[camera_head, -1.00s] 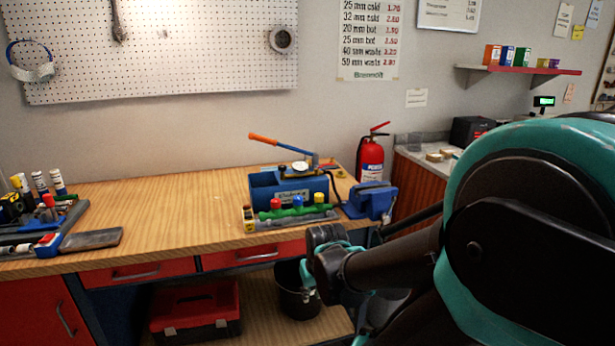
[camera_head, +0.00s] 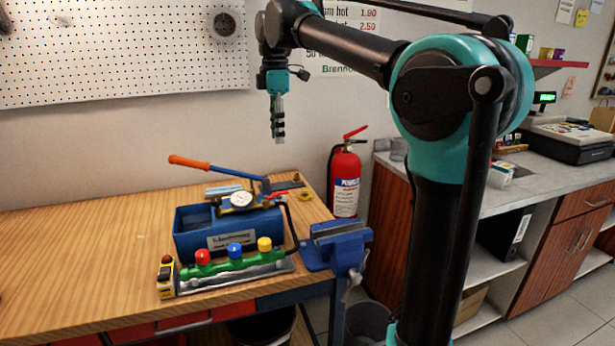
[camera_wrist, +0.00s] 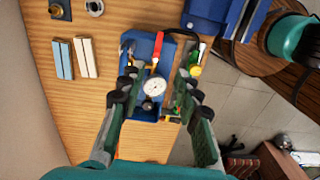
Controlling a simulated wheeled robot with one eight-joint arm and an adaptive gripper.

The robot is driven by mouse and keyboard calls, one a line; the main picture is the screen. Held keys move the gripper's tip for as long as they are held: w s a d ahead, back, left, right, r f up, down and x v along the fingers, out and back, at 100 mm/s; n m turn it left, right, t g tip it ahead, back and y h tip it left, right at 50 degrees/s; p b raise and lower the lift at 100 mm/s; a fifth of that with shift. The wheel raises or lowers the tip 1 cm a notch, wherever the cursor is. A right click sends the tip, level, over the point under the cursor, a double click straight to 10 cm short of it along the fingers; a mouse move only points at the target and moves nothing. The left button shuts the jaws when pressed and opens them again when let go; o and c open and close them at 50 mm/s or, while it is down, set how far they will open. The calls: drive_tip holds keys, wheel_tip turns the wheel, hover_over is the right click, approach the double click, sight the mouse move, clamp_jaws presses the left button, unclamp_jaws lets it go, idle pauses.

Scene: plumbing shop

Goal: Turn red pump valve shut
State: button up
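The blue test pump (camera_head: 187,243) stands on the wooden bench, with an orange-ended handle (camera_head: 190,162) and a white round gauge (camera_head: 241,200). A thin red lever (camera_head: 287,187) lies on the pump's right end near the gauge; a red bar also shows above the gauge in the wrist view (camera_wrist: 157,48). A green manifold with a red knob (camera_head: 203,257), a blue knob (camera_head: 234,249) and a yellow knob (camera_head: 265,244) lies before the pump. My gripper (camera_head: 279,135) points down, empty, high above the pump. In the wrist view its fingers (camera_wrist: 159,84) are spread apart.
A blue vise (camera_head: 340,240) is clamped at the bench's right corner. A red fire extinguisher (camera_head: 344,180) stands behind it. A yellow-black tape measure (camera_head: 166,277) sits at the manifold's left end. The bench's left side (camera_head: 80,250) is clear.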

approach(281, 192)
wheel_tip(281, 192, down, 8)
idle(0.6)
drive_tip(key=shift+c, duration=0.6)
clamp_jaws()
